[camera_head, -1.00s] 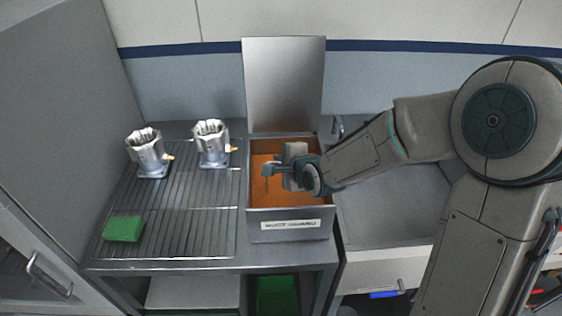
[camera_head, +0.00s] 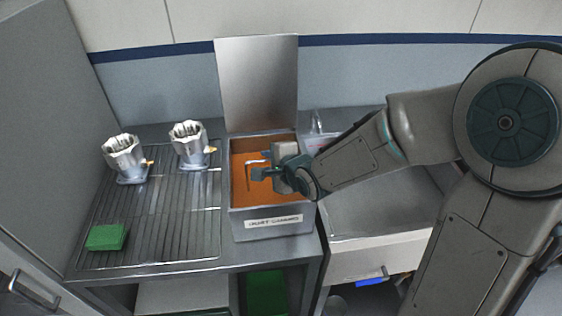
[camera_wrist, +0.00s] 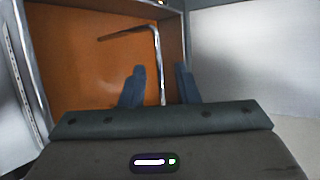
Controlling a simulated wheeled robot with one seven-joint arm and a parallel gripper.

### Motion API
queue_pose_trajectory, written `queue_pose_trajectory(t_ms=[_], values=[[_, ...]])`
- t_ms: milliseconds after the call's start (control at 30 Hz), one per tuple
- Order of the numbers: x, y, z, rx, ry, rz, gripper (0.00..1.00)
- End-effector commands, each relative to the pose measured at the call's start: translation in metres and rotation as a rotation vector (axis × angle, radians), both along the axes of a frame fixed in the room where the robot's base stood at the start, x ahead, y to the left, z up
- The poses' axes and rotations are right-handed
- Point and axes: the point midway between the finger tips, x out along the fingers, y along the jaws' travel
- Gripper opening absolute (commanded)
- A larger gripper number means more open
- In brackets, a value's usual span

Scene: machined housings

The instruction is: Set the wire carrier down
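The wire carrier is a thin bent metal rod (camera_wrist: 157,60). In the wrist view it runs up between my fingertips, then bends left over the orange bath. In the head view its hooked top (camera_head: 247,168) shows just left of my fingers, inside the tank (camera_head: 274,228). My gripper (camera_wrist: 160,70) is open, with a visible gap on each side of the rod. In the head view my gripper (camera_head: 257,171) is over the tank. The carrier's lower part, and anything hanging on it, cannot be seen.
The tank's lid (camera_head: 258,85) stands upright behind it. Two metal housings (camera_head: 125,157) (camera_head: 190,143) stand on the slatted rack (camera_head: 160,215) at left, with a green block (camera_head: 106,237) at its front. A grey basin (camera_head: 375,205) lies right of the tank.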

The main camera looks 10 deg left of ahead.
Motion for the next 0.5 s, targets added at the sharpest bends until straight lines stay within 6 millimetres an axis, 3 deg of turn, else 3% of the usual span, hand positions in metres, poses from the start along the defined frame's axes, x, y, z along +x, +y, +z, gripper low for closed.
queue_pose_trajectory(t_ms=[200,500], values=[[-0.028,-0.025,0.028,-0.006,0.000,-0.004,0.28],[-0.040,-0.034,0.033,0.001,-0.007,0.000,0.28]])
